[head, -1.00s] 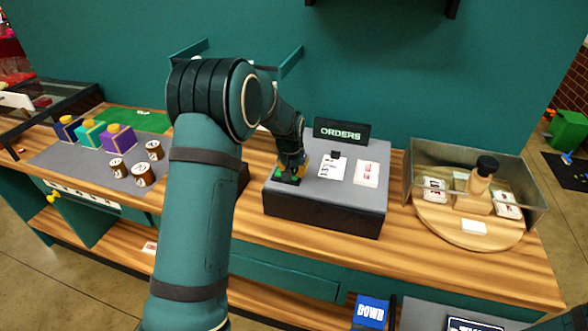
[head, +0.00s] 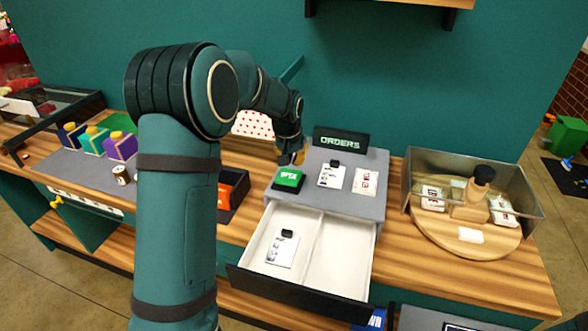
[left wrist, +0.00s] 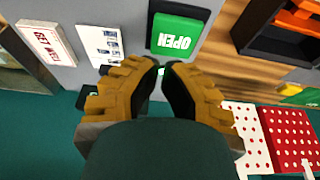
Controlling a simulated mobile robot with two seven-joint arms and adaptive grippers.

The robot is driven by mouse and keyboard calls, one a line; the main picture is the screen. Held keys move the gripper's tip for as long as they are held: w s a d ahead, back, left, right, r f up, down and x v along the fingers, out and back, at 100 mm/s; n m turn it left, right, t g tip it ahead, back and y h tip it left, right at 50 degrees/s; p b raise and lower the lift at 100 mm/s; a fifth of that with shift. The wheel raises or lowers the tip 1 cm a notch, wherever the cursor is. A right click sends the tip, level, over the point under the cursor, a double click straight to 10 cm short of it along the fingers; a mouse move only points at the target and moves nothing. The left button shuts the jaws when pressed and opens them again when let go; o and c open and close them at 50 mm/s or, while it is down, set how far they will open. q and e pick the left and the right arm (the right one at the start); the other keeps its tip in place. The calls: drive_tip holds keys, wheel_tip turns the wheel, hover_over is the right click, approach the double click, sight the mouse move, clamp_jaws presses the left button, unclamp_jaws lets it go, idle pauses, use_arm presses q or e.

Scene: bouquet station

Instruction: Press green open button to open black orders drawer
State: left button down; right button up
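The green OPEN button (head: 288,180) sits on the grey top of the orders unit (head: 345,199), at its front left; it also shows in the left wrist view (left wrist: 176,34). The orders drawer (head: 300,292), with a black front and white inside, is slid out below it. A white card with a black clip (head: 282,251) lies in its left compartment; the right compartment looks empty. My left gripper (head: 294,156) is just behind the button and apart from it. Its yellow-and-black fingers (left wrist: 160,68) are drawn together at the tips with nothing between them. My right gripper is out of view.
Two cards (head: 365,181) lie on the unit before the ORDERS sign (head: 341,142). An orange item in a dark tray (head: 240,190) is left of the drawer.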

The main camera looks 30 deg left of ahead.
use_arm(q)
drive_tip(key=v, duration=0.4)
drive_tip(key=shift+r, duration=0.25)
idle(0.9)
